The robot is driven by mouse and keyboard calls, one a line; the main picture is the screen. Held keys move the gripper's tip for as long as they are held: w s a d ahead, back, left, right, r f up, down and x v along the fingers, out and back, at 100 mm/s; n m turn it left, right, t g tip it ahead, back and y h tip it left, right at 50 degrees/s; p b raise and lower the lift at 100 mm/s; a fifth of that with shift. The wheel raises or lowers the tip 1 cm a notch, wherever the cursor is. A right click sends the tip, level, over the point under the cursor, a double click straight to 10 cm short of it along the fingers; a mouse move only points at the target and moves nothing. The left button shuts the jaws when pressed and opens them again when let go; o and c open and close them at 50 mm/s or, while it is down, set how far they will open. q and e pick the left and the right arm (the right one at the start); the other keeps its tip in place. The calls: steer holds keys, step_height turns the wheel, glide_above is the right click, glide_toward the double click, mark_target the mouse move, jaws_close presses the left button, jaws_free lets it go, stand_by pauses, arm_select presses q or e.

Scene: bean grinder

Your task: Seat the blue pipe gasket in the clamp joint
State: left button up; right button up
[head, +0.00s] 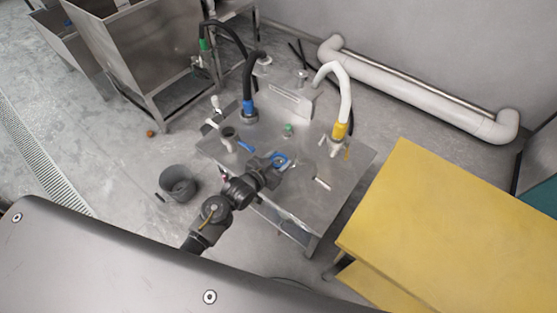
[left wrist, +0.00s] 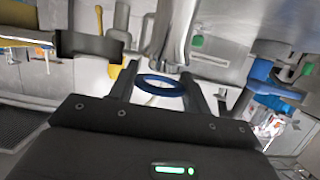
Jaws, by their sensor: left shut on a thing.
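The blue gasket (head: 281,159) is a ring held between the fingers of my left gripper (head: 273,163), above the steel table (head: 333,165). In the left wrist view the ring (left wrist: 160,92) lies between the two dark fingers, close to a shiny vertical steel pipe (left wrist: 174,38). I cannot tell whether the ring touches the pipe. I cannot single out the clamp joint with certainty; a short open fitting (head: 229,136) with a blue-handled part (head: 246,147) beside it is on the table's left side. My right gripper is not in view.
A black hose with a blue collar (head: 249,106) and a white hose with a yellow collar (head: 340,130) come down at the table. A dark bucket (head: 178,185) stands on the floor at left. A yellow surface (head: 455,225) lies at right. Steel bins (head: 140,50) stand behind.

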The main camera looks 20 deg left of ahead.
arm_select(q)
steer(key=shift+f, duration=0.15)
steer(key=shift+f+b, duration=0.35)
steer(key=shift+f, duration=0.2)
